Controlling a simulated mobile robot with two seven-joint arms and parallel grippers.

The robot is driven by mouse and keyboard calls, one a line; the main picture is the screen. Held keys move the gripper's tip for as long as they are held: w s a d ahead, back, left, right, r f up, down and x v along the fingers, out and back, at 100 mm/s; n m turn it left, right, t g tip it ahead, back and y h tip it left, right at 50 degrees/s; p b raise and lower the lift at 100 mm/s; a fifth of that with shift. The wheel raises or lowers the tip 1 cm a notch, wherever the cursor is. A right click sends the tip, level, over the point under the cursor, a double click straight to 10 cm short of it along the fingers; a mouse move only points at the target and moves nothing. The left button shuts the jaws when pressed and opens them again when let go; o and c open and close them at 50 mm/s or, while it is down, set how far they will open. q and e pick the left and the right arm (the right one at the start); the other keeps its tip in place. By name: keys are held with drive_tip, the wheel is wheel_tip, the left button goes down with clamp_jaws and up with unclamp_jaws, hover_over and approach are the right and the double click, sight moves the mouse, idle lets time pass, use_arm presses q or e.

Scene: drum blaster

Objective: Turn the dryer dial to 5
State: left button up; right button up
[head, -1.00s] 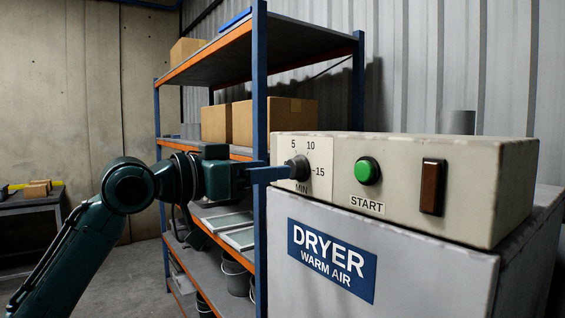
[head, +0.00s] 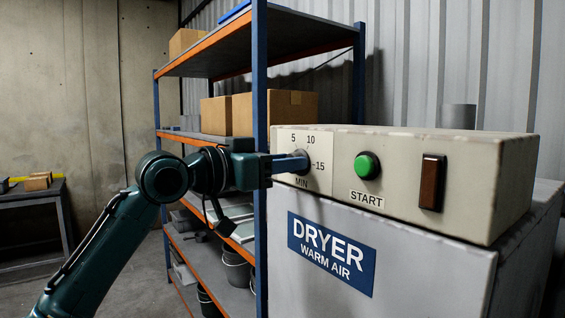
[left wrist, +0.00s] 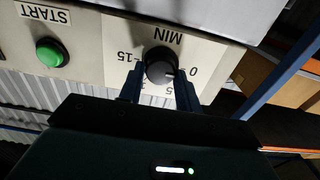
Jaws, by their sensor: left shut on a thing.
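The dryer dial (head: 303,156) is a dark round knob on the cream control panel, with 5, 10, 15 and MIN printed around it. In the head view my left gripper (head: 296,162) is at the dial and hides part of it. In the left wrist view, upside down, the dial (left wrist: 158,66) sits between the two blue fingers of my left gripper (left wrist: 158,86), which is shut on it. A small pale mark on the dial faces the side of the 0 and 5 labels; its exact setting is hard to read. My right gripper is not in view.
Right of the dial are a green START button (head: 367,165) and a brown switch (head: 432,182). The dryer body (head: 400,262) stands below. A shelf rack (head: 259,215) with cardboard boxes (head: 275,112) stands close behind my left arm. A side table (head: 30,194) is at far left.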

use_arm(q)
drive_tip(key=shift+c, duration=1.4)
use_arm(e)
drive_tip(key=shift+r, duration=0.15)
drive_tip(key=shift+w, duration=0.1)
use_arm(q)
drive_tip(key=shift+s+d+f+m+p, duration=0.1)
drive_tip(key=shift+m+p, duration=1.15)
drive_tip(key=shift+m, duration=1.7)
drive_tip(key=shift+s+m+p, duration=0.1)
drive_tip(key=shift+m+p, duration=1.15)
drive_tip(key=shift+m, duration=1.7)
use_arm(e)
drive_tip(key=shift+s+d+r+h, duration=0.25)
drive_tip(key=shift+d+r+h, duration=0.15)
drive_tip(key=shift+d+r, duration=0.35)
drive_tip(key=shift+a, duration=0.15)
use_arm(q)
drive_tip(key=o, duration=0.9)
drive_tip(key=shift+o, duration=0.2)
